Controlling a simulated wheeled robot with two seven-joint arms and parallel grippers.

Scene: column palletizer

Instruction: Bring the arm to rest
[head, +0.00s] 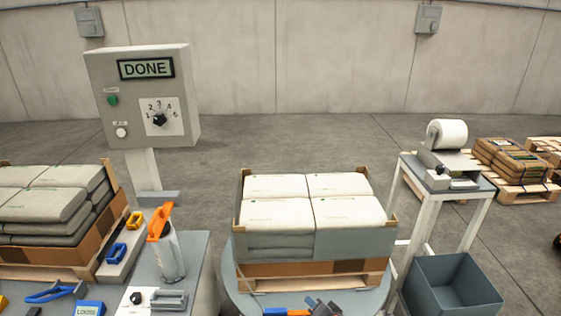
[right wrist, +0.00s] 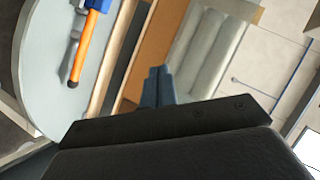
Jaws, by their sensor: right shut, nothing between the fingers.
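My right gripper (head: 320,306) shows at the bottom edge of the head view, in front of the loaded pallet. In the right wrist view its blue-grey fingers (right wrist: 158,85) are together with nothing between them. The pallet (head: 315,282) stands on a round grey turntable (head: 236,292) and carries pale sacks (head: 310,200) within a grey and brown surround. An orange-handled tool with a blue part (head: 287,312) lies on the turntable beside the gripper; it also shows in the right wrist view (right wrist: 88,45). My left gripper is not in view.
A control box (head: 185,85) reads DONE at the left. Another sack stack (head: 50,205) is at far left. A roll stand (head: 450,180) and an open grey bin (head: 450,285) are at the right.

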